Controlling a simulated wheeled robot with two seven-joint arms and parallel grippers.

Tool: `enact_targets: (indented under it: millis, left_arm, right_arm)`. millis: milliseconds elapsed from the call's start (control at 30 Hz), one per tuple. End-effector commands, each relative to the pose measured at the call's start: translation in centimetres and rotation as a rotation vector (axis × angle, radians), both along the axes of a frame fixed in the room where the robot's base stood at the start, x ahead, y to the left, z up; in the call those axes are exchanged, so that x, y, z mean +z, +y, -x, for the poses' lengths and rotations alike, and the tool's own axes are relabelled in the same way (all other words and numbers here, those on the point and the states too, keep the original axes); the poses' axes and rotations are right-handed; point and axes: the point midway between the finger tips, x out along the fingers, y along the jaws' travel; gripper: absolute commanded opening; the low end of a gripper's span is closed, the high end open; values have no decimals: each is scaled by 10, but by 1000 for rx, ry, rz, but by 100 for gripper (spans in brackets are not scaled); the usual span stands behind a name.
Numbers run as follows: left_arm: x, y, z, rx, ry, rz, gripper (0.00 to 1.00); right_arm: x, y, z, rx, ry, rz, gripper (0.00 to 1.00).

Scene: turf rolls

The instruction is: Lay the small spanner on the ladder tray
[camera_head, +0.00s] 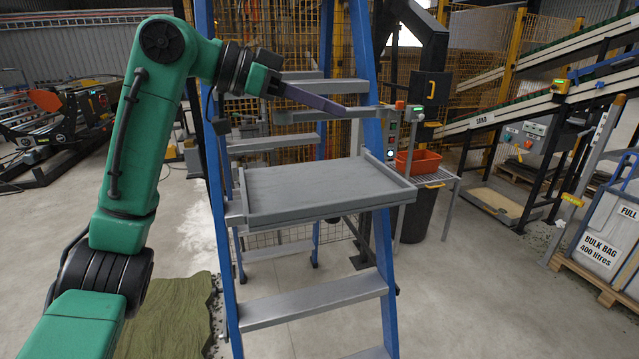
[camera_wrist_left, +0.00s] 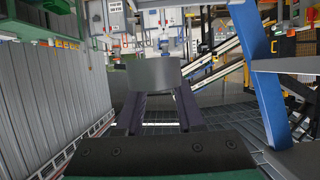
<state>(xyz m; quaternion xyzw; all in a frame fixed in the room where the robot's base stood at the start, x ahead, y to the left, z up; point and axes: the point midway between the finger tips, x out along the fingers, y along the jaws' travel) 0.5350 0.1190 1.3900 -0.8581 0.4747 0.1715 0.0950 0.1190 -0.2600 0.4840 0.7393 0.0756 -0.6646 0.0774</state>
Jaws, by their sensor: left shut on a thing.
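The ladder tray (camera_head: 320,188) is a grey, shallow, rimmed platform fixed between the blue ladder rails, and its top is bare. My left gripper (camera_head: 346,110) is above and behind the tray in the head view, reaching toward the right blue rail. Its purple fingers are shut on a grey piece, which I take to be the small spanner (camera_wrist_left: 154,76). In the left wrist view that piece shows as a plain grey face at the fingertips, clear of the tray. Its full shape is hidden. My right gripper is in neither view.
The ladder's blue right rail (camera_head: 380,240) and grey lower step (camera_head: 310,301) stand close to the tray. Behind, an orange bin (camera_head: 418,161) sits on a side stand. A green cloth-like sheet (camera_head: 170,320) lies on the floor at left. The air above the tray is open.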

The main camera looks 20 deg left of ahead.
Motion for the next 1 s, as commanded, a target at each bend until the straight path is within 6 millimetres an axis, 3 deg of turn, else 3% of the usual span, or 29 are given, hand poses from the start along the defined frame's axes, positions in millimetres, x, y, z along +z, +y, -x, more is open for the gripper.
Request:
enact_targets:
  millis: [33, 133, 300, 433, 567, 800, 833, 867, 900, 1000]
  left_arm:
    - [-21, 2, -1, 3, 6, -1, 0]
    - [-54, 2, -1, 5, 7, 0, 0]
    - [-96, 1, -1, 3, 4, 1, 0]
    - [-116, 1, 0, 2, 4, 1, 0]
    - [-137, 1, 0, 2, 2, 1, 0]
    - [-139, 1, -1, 2, -1, 2, 0]
    - [-140, 1, -1, 1, 0, 1, 44]
    - [-139, 1, -1, 1, 0, 1, 56]
    - [-139, 1, -1, 1, 0, 1, 67]
    - [-139, 1, -1, 1, 0, 1, 67]
  right_arm:
    - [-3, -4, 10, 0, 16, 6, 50]
    - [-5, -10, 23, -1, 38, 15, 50]
    - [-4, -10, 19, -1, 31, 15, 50]
    - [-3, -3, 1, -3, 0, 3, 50]
    - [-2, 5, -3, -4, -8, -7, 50]
    - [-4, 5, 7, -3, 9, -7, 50]
    - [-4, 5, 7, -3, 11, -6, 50]
    - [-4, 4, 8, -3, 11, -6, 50]
    - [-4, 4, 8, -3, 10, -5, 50]
    - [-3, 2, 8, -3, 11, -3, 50]
